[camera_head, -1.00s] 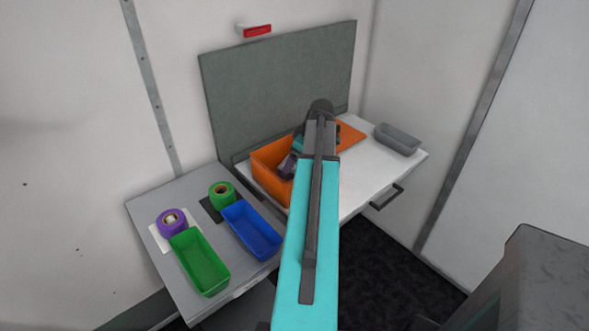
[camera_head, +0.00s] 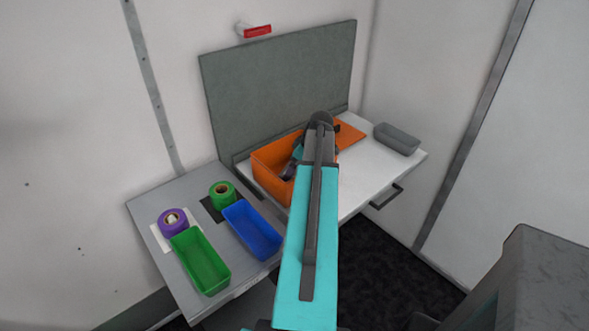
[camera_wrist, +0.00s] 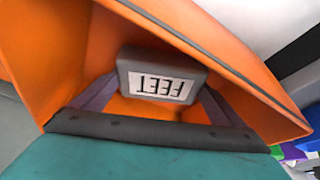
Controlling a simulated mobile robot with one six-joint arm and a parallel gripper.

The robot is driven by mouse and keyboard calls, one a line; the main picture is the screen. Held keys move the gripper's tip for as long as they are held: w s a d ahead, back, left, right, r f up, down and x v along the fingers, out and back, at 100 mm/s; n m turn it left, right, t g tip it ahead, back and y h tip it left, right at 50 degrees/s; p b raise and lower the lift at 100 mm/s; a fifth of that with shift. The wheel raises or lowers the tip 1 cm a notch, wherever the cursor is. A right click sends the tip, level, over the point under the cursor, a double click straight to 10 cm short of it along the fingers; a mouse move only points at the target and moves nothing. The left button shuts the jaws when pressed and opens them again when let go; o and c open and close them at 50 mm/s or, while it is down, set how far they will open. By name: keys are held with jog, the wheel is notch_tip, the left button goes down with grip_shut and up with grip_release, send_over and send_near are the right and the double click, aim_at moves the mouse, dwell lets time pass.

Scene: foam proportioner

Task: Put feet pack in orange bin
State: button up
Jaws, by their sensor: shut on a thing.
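The feet pack (camera_wrist: 165,84) is a small dark grey block with a white label reading FEET, upside down in the wrist view. My gripper (camera_wrist: 160,100) is shut on it, one finger on each side. The orange bin (camera_head: 268,179) stands on the white table at its left end. My gripper also shows in the head view (camera_head: 290,170), dipped inside the bin. In the wrist view the orange walls (camera_wrist: 42,55) rise around the pack. My arm hides the bin's right part. I cannot tell whether the pack touches the floor.
An orange flat piece (camera_head: 349,136) and a grey tray (camera_head: 397,139) lie to the right on the white table (camera_head: 365,170). On the grey table at left are a green bin (camera_head: 200,262), a blue bin (camera_head: 252,231), and purple (camera_head: 172,222) and green (camera_head: 222,194) tape rolls.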

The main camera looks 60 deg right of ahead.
jog(key=shift+f, duration=0.1)
jog(key=o, duration=0.8)
jog(key=shift+o, duration=0.2)
jog(key=shift+r, duration=0.2)
jog(key=b+v, duration=0.2)
jog(key=v, duration=1)
dwell(0.4)
